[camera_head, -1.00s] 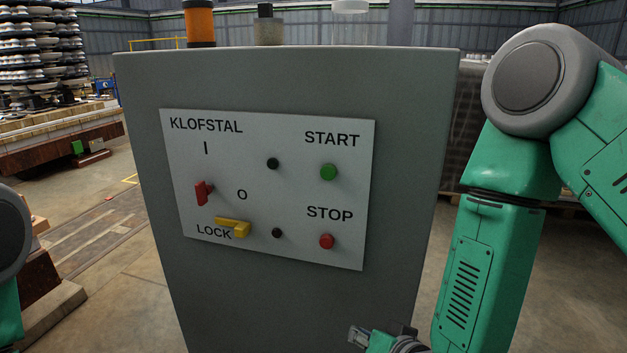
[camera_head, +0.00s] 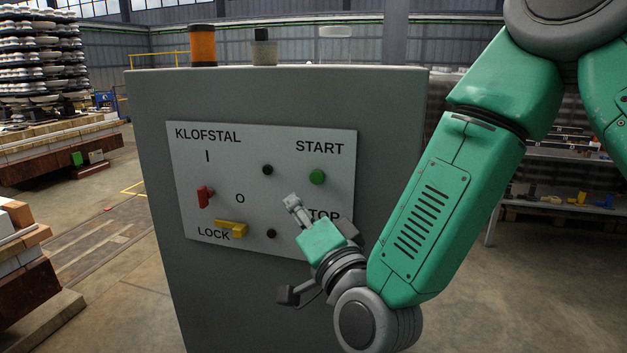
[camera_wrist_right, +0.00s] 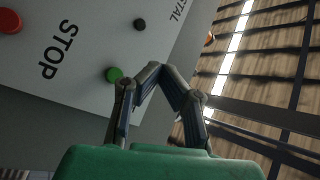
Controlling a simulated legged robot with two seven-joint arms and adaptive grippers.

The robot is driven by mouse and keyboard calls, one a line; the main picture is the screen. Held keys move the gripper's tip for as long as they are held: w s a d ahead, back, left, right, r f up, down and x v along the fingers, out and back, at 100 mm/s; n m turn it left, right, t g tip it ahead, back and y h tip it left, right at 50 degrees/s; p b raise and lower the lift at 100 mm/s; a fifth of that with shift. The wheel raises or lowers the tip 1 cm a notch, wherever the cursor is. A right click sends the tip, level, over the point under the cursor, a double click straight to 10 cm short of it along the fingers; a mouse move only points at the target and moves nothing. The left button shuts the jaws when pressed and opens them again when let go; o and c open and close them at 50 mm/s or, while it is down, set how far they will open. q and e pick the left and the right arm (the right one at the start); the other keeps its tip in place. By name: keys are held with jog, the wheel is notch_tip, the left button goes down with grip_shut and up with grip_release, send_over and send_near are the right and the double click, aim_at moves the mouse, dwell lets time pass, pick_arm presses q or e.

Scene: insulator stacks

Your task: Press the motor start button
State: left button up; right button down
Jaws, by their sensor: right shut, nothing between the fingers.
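The green start button (camera_head: 317,177) sits under the word START on the white panel (camera_head: 225,160) of a grey cabinet. In the right wrist view the green button (camera_wrist_right: 114,74) shows just left of the fingers. My right gripper (camera_head: 291,202) is in front of the panel, below and left of the green button in the head view. Its fingertips (camera_wrist_right: 158,68) meet, with nothing between them. It looks apart from the button; the exact gap to the panel is unclear. The red stop button (camera_wrist_right: 10,20) shows in the wrist view but is hidden behind my gripper in the head view.
The panel also holds a red switch (camera_head: 205,197), a yellow lock handle (camera_head: 232,228) and two black knobs, the upper one (camera_head: 267,170) uncovered. An orange lamp (camera_head: 202,45) stands on the cabinet. A shelf table (camera_head: 560,155) stands at right.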

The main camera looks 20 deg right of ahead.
aim_at(317, 177)
jog(key=shift+w+d+p, duration=0.15)
jog(key=shift+w+d, duration=0.7)
jog(key=shift+w, duration=0.35)
jog(key=shift+w+d+p, duration=0.2)
jog(key=shift+w+d, duration=0.6)
jog(key=shift+w, duration=0.45)
jog(key=shift+w+d+p, duration=0.15)
jog(key=shift+w+d, duration=0.7)
jog(key=shift+w, duration=0.35)
jog(key=shift+w+d, duration=0.2)
jog(key=shift+w, duration=0.05)
jog(key=shift+w+d+r, duration=0.1)
jog(key=shift+w+d, duration=0.2)
jog(key=shift+w, duration=0.15)
jog(key=shift+s+a, duration=0.5)
jog(key=shift+s, duration=0.3)
